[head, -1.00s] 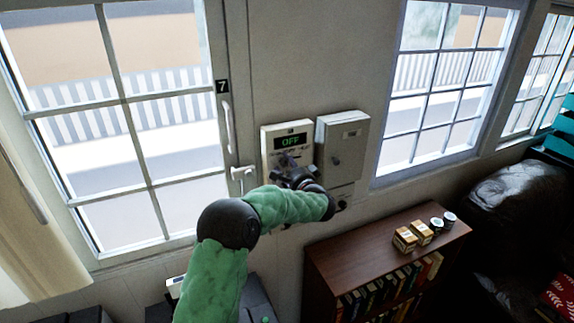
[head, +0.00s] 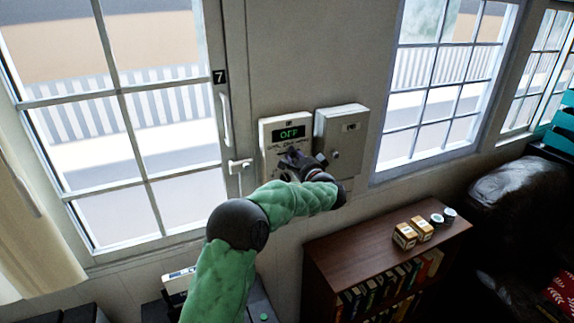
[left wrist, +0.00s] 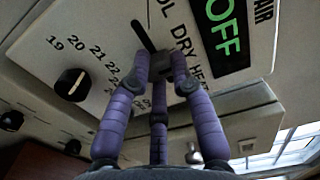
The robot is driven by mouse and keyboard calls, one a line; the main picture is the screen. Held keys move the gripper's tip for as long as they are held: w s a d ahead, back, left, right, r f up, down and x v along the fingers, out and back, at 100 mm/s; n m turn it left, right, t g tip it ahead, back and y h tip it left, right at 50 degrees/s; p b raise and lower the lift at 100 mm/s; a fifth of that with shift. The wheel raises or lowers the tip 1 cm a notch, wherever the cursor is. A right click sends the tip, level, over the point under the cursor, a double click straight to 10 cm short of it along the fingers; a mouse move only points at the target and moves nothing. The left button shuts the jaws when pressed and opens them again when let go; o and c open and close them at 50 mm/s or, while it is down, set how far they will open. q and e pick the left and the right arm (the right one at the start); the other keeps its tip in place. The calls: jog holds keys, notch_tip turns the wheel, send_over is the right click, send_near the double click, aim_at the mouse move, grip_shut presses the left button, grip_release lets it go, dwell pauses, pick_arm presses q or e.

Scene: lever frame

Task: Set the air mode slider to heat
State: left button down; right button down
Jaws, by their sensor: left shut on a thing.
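The white air control panel (head: 266,150) hangs on the wall, and its display (head: 289,132) reads OFF in green. In the left wrist view the panel (left wrist: 105,30) appears tilted, with COOL, DRY and HEAT lettering partly hidden. A dark slot (left wrist: 143,35) runs beside the lettering. My left gripper (head: 294,158) is at the panel below the display. In the left wrist view its purple fingers (left wrist: 160,70) are shut on the air mode slider at the slot, near DRY and HEAT. My right gripper is out of view.
A black temperature dial (left wrist: 72,84) sits beside the slider on the panel. A grey box (head: 342,135) is mounted just right of the panel. A window with a handle (head: 238,164) is to the left. A bookshelf (head: 340,262) with small boxes and cans stands below right.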

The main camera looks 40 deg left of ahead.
pick_arm(q)
jog(key=shift+w+d+f+b, duration=0.25)
jog(key=shift+w+d+b, duration=0.1)
jog(key=shift+w, duration=0.25)
jog(key=shift+w+d+f+b, duration=0.2)
jog(key=shift+w+d+b, duration=0.15)
jog(key=shift+w, duration=0.25)
jog(key=c, duration=1.2)
grip_release()
jog(key=shift+o, duration=1.2)
jog(key=shift+w, duration=0.1)
jog(key=shift+w+r, duration=0.1)
jog(key=shift+s+d+r, duration=0.1)
jog(key=shift+s+r, duration=0.05)
jog(key=shift+s, duration=0.05)
